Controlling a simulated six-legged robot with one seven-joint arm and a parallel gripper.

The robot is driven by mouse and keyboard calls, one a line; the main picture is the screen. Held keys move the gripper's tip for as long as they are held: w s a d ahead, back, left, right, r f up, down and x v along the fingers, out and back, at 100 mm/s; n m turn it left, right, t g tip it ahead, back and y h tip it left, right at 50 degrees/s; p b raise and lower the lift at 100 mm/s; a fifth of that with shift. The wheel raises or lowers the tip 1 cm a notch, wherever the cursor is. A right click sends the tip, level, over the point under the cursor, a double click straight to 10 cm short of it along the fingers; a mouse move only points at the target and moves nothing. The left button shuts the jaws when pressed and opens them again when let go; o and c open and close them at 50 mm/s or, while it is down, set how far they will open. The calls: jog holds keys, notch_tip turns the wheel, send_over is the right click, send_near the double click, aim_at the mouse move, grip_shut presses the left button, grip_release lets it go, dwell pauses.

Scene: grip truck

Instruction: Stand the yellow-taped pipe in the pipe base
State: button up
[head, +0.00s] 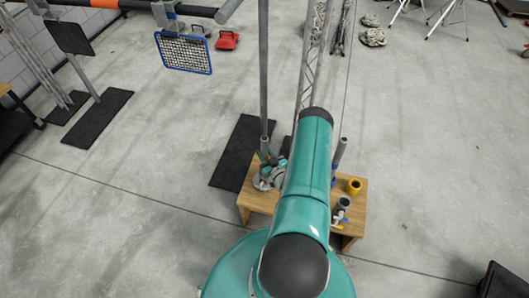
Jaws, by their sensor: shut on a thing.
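My teal arm reaches over a small wooden table (258,200) and covers its middle. My gripper (266,178) is low over the left part of the table, small and partly hidden by my arm. It appears shut on a short grey pipe (265,146), whose upper end stands up roughly upright. I cannot make out yellow tape on it. Another grey pipe (341,152) stands slightly tilted right of my arm, with blue near its lower end. A yellow ring-like piece (354,186) and a dark round cup (344,203) are on the table's right side. I cannot tell which piece is the pipe base.
A tall grey pole (263,70) rises behind the table by a black mat (238,150). A blue-framed mesh panel (184,53) hangs at the back left.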

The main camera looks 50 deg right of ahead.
jog(key=shift+f, duration=3.95)
jog(key=o, duration=1.2)
jog(key=shift+s, duration=0.15)
jog(key=v, duration=1.3)
jog(key=shift+s, duration=0.25)
